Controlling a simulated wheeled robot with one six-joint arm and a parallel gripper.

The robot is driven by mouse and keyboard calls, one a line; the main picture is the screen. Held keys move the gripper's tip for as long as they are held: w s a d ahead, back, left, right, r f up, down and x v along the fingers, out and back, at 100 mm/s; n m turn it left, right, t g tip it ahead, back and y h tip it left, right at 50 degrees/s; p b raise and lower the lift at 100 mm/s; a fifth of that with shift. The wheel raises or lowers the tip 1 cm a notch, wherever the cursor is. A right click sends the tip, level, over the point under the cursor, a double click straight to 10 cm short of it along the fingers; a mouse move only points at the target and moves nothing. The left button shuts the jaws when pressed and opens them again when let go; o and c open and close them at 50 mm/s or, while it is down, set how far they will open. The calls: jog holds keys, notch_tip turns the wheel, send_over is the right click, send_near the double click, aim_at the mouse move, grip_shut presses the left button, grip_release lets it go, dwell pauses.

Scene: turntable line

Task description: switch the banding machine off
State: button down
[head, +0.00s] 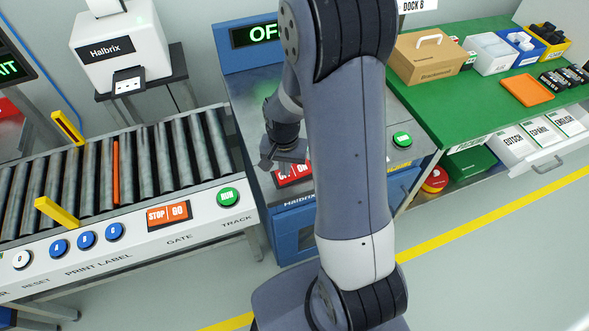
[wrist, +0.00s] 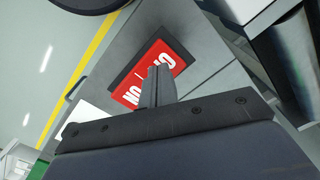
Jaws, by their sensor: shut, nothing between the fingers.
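The banding machine (head: 262,84) is a blue and steel cabinet in the middle of the head view. Its display (head: 255,34) shows green letters "OF", the rest hidden behind my arm. A red switch (head: 290,178) with white lettering sits on its front edge, partly covered by my gripper (head: 268,164).
A roller conveyor (head: 190,150) with a STOP/GO switch (head: 168,214) and several buttons stands at the left. A green button (head: 402,139) is on the machine's right. A green bench (head: 480,90) with boxes and bins stands at the right. The floor in front is clear.

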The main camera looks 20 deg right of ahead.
notch_tip(320, 180, up, 7)
jog(key=p, duration=0.5)
dwell(0.5)
notch_tip(320, 180, down, 7)
jog(key=b, duration=0.5)
jog(key=shift+f, duration=0.1)
jog(key=shift+r, duration=0.2)
jog(key=shift+r, duration=0.1)
notch_tip(320, 180, up, 6)
jog(key=p, duration=0.5)
jog(key=shift+r+p, duration=0.2)
jog(key=shift+p, duration=0.1)
dwell(0.8)
dwell(0.4)
